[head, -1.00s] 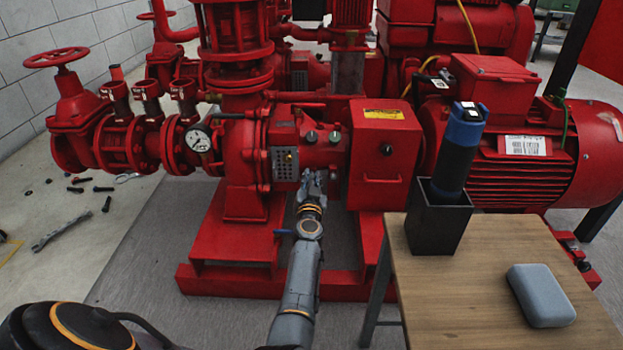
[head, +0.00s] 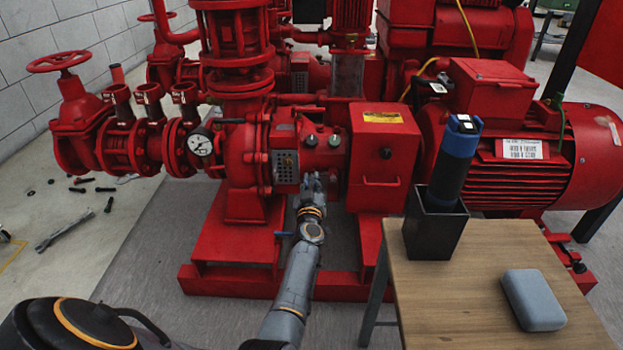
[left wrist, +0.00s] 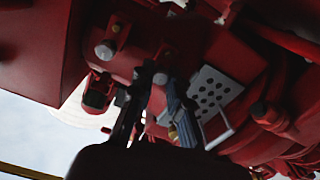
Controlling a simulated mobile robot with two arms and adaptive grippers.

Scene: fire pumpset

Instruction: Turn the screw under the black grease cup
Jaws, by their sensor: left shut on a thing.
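My left gripper (head: 311,180) reaches up from the front to the housing's underside, below the cups. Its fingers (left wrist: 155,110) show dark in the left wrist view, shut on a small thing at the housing. From its place this is the screw, but the fingers and shadow hide it, so its turn angle cannot be read. My right gripper is not in view.
A perforated grey plate (head: 286,163) is just left of the gripper, also in the wrist view (left wrist: 212,92). A red box (head: 383,180) stands to its right. A wooden table (head: 440,300) with a black holder (head: 432,236) and grey case (head: 535,299) is at right.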

